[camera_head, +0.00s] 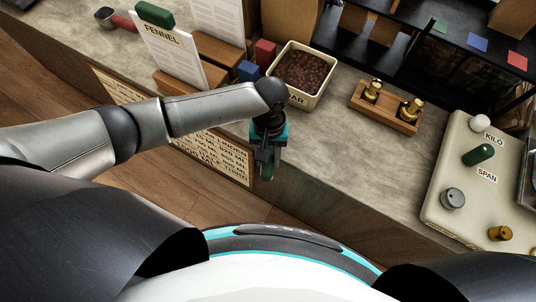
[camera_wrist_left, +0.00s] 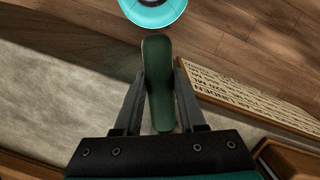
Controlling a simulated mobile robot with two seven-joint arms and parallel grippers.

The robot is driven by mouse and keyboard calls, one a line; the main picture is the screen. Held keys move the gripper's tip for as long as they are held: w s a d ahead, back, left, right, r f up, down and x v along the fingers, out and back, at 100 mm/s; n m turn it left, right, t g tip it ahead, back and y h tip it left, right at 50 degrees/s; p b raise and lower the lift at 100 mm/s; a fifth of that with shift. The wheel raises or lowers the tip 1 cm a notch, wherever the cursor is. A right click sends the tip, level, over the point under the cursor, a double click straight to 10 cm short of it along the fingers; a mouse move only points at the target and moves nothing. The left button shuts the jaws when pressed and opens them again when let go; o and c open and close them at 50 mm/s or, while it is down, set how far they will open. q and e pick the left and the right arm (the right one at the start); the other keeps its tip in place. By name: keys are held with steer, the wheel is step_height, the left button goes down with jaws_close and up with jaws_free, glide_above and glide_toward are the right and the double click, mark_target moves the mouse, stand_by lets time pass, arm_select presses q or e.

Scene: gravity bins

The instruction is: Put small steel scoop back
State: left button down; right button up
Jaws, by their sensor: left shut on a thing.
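My left gripper (camera_head: 266,160) is over the front edge of the counter, pointing down. It is shut on a dark green, long, rounded piece (camera_wrist_left: 158,75), which stands between the two fingers in the left wrist view. No steel part of this piece shows, so I cannot tell whether it is a scoop's handle. A scoop with a grey metal bowl (camera_head: 105,16) and a red handle (camera_head: 123,23) lies at the far left of the counter. My right gripper is not in view.
A bin of dark beans (camera_head: 323,90) stands behind the gripper. A wooden holder (camera_head: 378,113) with brass weights is right of it. A pale panel (camera_head: 438,205) with several knobs lies at the right. A FENNEL sign (camera_head: 168,48) stands left. The counter's middle (camera_head: 350,160) is clear.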

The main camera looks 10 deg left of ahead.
arm_select(q)
steer(key=shift+f, duration=0.15)
steer(key=shift+c, duration=2)
jaws_free()
step_height(320, 180, up, 15)
steer(key=w+p, duration=0.1)
steer(key=w, duration=0.2)
steer(key=shift+a, duration=0.15)
